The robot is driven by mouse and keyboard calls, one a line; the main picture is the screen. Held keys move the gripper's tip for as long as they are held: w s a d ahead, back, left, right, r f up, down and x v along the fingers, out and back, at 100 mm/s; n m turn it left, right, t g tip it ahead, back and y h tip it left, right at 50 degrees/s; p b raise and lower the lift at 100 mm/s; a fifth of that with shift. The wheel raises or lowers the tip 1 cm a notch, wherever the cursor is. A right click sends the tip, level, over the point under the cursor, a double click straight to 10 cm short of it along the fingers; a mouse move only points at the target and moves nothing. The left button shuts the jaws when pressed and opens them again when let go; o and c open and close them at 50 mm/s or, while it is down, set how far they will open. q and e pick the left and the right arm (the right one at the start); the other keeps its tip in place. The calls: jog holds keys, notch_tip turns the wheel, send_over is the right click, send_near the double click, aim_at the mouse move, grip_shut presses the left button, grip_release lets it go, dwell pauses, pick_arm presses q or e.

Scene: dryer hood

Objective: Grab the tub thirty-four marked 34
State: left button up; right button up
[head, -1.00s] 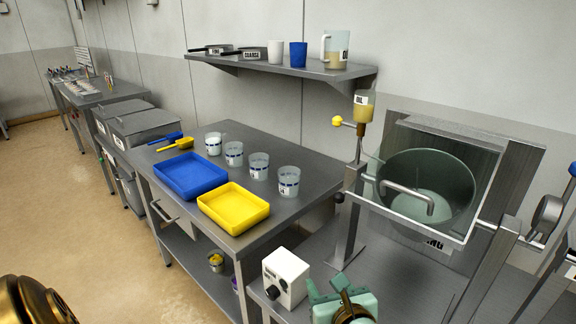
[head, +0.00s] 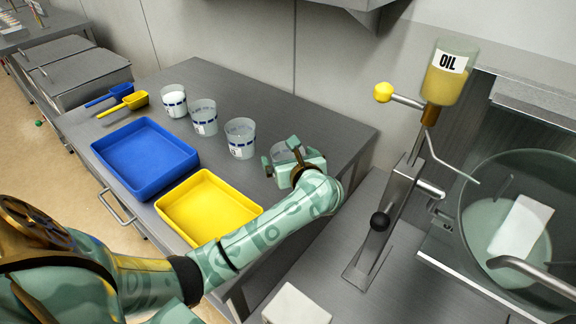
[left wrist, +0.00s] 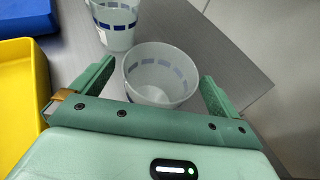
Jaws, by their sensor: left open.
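Several clear tubs with blue-banded labels stand in a row on the steel table. The tub at the near right end (head: 281,152) is mostly hidden behind my left gripper (head: 291,163). In the left wrist view this tub (left wrist: 160,74) stands upright and looks empty, between the two open fingers of my left gripper (left wrist: 158,78), with gaps on both sides. The neighbouring tub (head: 240,138) also shows in the left wrist view (left wrist: 115,22). I cannot read the number 34 on any tub. My right gripper is out of view.
A blue tray (head: 145,158) and a yellow tray (head: 208,207) lie in front of the tubs. A tub with white contents (head: 173,100) and another tub (head: 204,118) stand farther along. An oil dispenser (head: 450,72) and a mixing bowl (head: 480,190) are at the right.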

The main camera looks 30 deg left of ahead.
pick_arm(q)
jog(key=shift+x, duration=0.85)
jog(key=shift+w+a, duration=0.1)
jog(key=c, duration=1)
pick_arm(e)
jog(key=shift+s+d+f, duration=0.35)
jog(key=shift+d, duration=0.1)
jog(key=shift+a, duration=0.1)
